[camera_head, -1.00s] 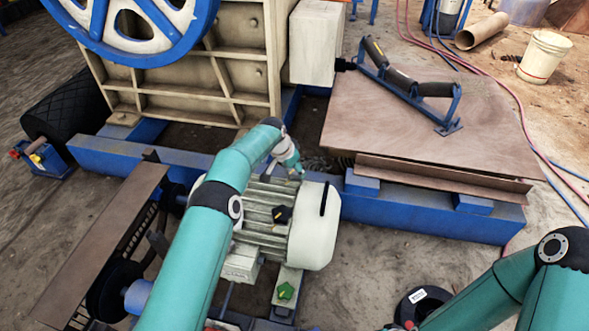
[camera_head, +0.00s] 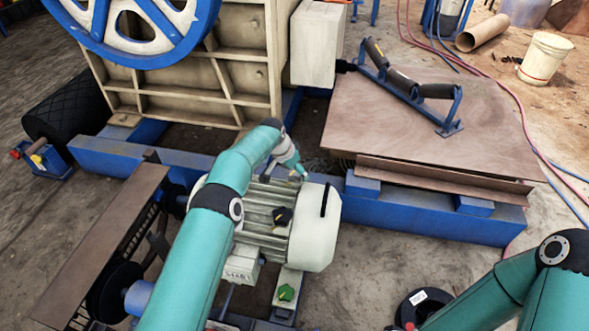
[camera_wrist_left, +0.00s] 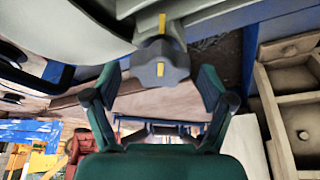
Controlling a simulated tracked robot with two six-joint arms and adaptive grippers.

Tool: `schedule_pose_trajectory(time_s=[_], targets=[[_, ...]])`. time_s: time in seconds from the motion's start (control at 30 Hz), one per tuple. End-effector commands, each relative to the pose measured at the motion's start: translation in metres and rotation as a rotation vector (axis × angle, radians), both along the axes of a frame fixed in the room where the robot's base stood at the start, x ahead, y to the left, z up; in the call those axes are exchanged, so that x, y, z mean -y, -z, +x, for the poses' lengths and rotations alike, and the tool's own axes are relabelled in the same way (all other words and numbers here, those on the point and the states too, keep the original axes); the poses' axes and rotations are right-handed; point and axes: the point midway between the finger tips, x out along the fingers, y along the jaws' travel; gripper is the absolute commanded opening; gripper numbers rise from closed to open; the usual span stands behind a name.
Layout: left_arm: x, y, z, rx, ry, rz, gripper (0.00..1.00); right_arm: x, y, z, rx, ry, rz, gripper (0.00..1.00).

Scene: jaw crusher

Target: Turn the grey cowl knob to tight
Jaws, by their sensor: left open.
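The grey cowl knob (camera_wrist_left: 160,64) shows in the left wrist view, a lobed knob with a yellow mark, under the pale cowl. A second yellow mark (camera_wrist_left: 162,23) is on the cowl just above it, roughly in line. My left gripper (camera_wrist_left: 155,88) is open, with one finger on each side of the knob and gaps visible. In the head view my left gripper (camera_head: 300,171) is small at the far end of the motor (camera_head: 268,222), and the grey knob is hidden there. My right gripper is not in view; only my right arm shows at lower right.
The blue frame beam (camera_head: 420,222) runs behind. A brown plate (camera_head: 430,130) with a roller bracket (camera_head: 410,85) lies at right.

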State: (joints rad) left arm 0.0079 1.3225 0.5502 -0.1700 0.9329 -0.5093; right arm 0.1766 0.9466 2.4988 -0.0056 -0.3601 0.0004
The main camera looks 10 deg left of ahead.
Motion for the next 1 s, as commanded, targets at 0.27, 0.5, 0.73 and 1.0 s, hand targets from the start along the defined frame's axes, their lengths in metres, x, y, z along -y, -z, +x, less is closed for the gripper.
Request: schedule_pose_trajectory(time_s=[0.27,0.5,0.73,1.0], targets=[[-0.003,-0.015,-0.004,0.002,0.000,0.000,0.82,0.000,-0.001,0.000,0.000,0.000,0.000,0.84],[-0.011,-0.054,-0.018,0.003,0.000,0.001,0.82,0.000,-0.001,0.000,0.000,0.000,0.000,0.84],[-0.019,-0.092,-0.032,0.002,0.001,0.000,0.82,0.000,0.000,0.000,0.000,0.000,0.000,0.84],[-0.022,-0.109,-0.039,-0.001,0.000,0.000,0.82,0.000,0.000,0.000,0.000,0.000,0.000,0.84]])
